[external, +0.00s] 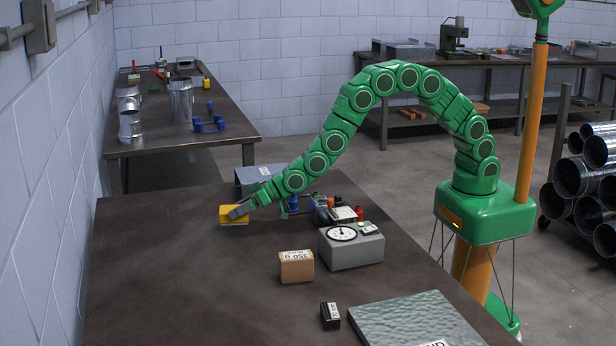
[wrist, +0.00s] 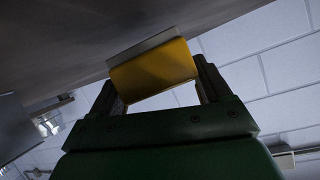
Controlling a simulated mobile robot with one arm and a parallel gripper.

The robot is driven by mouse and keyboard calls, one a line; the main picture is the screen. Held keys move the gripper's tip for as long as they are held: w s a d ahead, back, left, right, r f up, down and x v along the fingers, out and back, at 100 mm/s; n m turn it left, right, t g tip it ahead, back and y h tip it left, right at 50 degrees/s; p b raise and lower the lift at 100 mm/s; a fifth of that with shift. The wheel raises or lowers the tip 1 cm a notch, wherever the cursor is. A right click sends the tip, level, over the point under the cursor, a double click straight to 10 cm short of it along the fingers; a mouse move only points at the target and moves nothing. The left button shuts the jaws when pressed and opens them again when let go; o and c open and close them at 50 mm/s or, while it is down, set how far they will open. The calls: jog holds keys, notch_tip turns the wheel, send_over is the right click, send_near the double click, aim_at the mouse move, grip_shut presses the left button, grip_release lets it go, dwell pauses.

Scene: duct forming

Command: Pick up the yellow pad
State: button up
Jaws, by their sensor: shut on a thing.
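The yellow pad (external: 232,215) is at the far left part of the near table, with a pale layer along its bottom edge. My gripper (external: 238,212) reaches it from the right and is shut on it. In the wrist view the yellow pad (wrist: 153,75) sits between the two dark fingers of my gripper (wrist: 155,90), with its grey-white side toward the table top. I cannot tell whether the pad touches the table or is just above it.
Right of the pad are a grey box (external: 258,178), a dial scale (external: 352,248) and small coloured items. A cardboard box (external: 296,267), a small black block (external: 330,316) and a textured metal sheet (external: 415,322) lie nearer. The table's left side (external: 165,270) is clear.

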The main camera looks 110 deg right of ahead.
jog(key=d+r+v, duration=0.1)
jog(key=v, duration=0.7)
jog(key=w+d+r+v, duration=0.1)
jog(key=r+v, duration=0.1)
jog(key=v, duration=0.7)
jog(key=shift+a, duration=0.2)
